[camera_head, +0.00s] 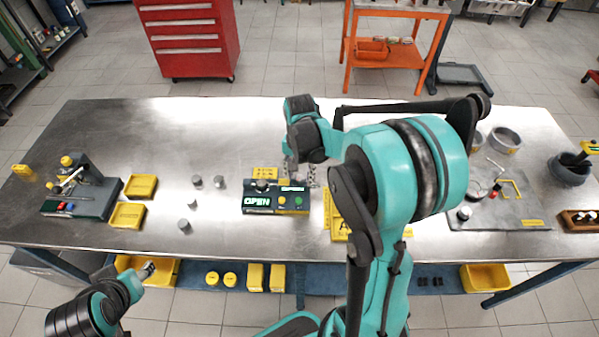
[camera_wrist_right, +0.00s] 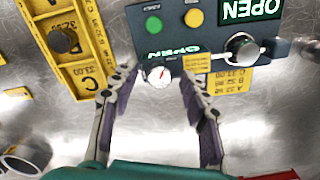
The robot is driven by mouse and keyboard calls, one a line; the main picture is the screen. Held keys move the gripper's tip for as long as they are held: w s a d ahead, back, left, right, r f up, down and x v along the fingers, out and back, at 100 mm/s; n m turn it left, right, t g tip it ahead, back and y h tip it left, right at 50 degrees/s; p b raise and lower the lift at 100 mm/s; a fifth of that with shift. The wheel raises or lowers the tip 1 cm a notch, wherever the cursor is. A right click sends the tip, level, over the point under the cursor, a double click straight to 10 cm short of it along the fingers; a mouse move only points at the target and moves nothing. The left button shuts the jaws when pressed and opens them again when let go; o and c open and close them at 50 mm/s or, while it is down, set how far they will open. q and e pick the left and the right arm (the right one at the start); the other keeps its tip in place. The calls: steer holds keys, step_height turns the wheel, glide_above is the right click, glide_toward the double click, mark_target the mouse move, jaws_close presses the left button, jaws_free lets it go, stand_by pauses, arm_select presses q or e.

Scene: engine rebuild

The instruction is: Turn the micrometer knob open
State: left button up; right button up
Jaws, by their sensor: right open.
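A dark control box (camera_head: 276,207) with lit OPEN signs sits near the bench's middle. It carries a round knob (camera_head: 262,186), which also shows in the right wrist view (camera_wrist_right: 242,48). A green button (camera_wrist_right: 153,24) and a yellow button (camera_wrist_right: 194,17) are on it. A small white dial (camera_wrist_right: 158,76) with a red needle is at its edge. My right gripper (camera_wrist_right: 157,78) is open and empty, its fingers on either side of the dial in view; contact cannot be told. The knob lies outside the fingers. My left gripper (camera_head: 148,269) is low at the bench's front left, its jaws unclear.
A yellow lettered tray (camera_wrist_right: 53,46) lies beside the box, partly behind my right arm. Small metal cylinders (camera_head: 197,181) and yellow trays (camera_head: 128,215) stand to the left, near a grey fixture (camera_head: 96,196). A grey mat (camera_head: 515,212) with parts lies right. Bare steel surrounds the cylinders.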

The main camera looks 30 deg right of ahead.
mark_target(299, 178)
step_height(299, 178, up, 12)
stand_by(0.5)
stand_by(0.3)
steer(key=s+a+f+n+t+b, duration=0.4)
steer(key=s+a+f+n+t, duration=0.3)
steer(key=s+a+n, duration=0.3)
steer(key=shift+s+a+n, duration=0.3)
steer(key=shift+s+a, duration=0.2)
steer(key=shift+s, duration=0.25)
